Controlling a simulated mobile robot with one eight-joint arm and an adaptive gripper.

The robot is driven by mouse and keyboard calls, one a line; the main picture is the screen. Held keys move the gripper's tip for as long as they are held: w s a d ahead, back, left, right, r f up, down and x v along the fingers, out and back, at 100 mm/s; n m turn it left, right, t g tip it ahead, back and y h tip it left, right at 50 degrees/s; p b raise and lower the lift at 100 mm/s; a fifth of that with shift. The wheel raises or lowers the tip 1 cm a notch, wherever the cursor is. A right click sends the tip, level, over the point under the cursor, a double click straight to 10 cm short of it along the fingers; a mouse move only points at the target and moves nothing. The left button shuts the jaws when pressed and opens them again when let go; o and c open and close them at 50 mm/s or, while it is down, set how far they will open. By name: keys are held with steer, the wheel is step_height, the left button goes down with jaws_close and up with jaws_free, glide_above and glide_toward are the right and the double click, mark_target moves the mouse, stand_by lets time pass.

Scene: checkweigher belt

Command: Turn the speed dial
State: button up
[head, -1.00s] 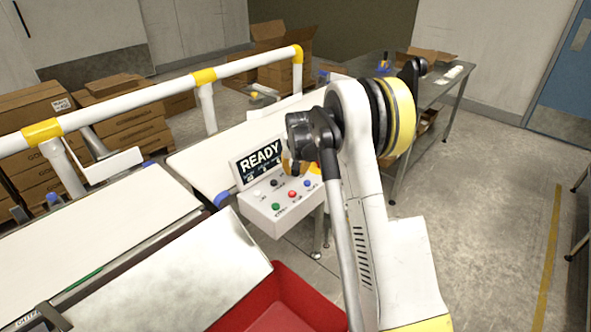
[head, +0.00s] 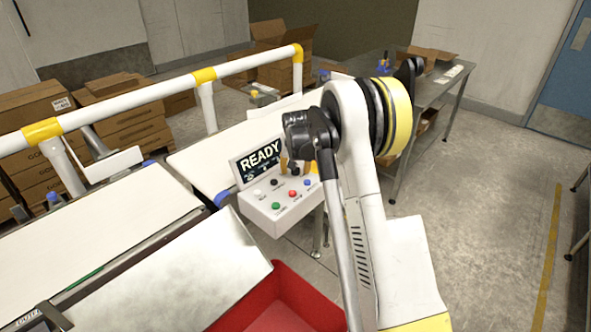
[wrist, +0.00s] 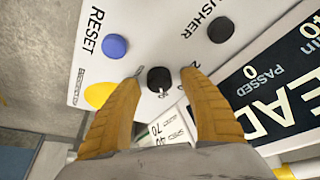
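The speed dial is a small black knob (wrist: 158,78) with a white mark, on the white control panel (wrist: 180,45). In the wrist view it lies between the tips of my gripper (wrist: 160,82), with a gap on each side. The two orange-yellow fingers are open and hold nothing. A label with numbers such as 40 and 70 shows just below the dial, partly between the fingers. In the head view my gripper (head: 296,166) is over the upper right of the control box (head: 266,213), and my arm hides part of that area.
A blue RESET button (wrist: 115,46), a black PUSHER button (wrist: 220,29) and a yellow round part (wrist: 98,95) lie near the dial. The READY screen (head: 260,161) stands behind the buttons. A red bin (head: 290,291) is below the box.

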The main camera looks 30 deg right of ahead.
steer(key=shift+r, duration=0.15)
steer(key=v, duration=1.2)
